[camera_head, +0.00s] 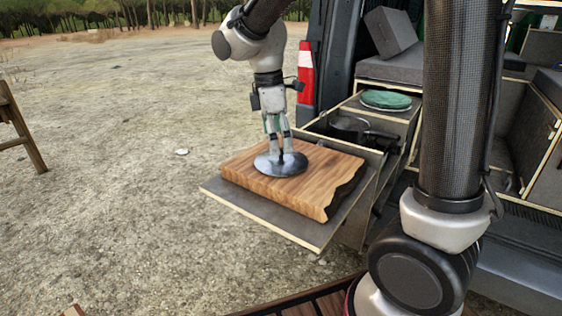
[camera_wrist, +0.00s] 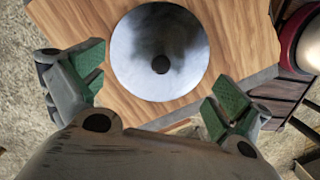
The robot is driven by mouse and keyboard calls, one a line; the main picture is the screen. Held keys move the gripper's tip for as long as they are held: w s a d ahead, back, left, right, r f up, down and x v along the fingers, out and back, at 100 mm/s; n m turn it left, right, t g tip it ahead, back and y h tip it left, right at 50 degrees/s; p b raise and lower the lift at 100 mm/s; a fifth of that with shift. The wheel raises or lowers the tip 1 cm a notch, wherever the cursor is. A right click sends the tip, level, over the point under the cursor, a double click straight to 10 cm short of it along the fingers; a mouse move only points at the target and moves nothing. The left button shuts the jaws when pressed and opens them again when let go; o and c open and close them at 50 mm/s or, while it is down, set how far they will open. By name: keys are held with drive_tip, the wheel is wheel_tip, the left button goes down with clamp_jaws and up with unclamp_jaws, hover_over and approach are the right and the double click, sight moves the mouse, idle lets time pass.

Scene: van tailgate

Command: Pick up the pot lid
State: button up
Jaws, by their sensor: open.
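The pot lid (camera_head: 270,165) is a round grey metal disc with a dark knob at its centre. It lies flat on a wooden board in the head view. In the wrist view the lid (camera_wrist: 143,60) shows whole, with its dark knob (camera_wrist: 160,64) in the middle. My gripper (camera_head: 279,147) points down over the lid, its fingers close to the knob in the head view; I cannot tell whether they touch the lid. In the wrist view my gripper (camera_wrist: 155,95) has its green-padded fingers wide apart with nothing between the pads.
The wooden board (camera_head: 325,185) rests on a pulled-out grey shelf (camera_head: 290,231) at the van's tailgate. Behind it is an open drawer (camera_head: 340,125) with dark items, and a green round thing (camera_head: 386,99) on a ledge. Open gravel ground lies left.

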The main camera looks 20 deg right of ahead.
sight(281, 156)
drive_tip(key=f, duration=0.3)
drive_tip(key=shift+d+f, duration=0.25)
drive_tip(key=shift+d, duration=0.15)
drive_tip(key=shift+c, duration=0.4)
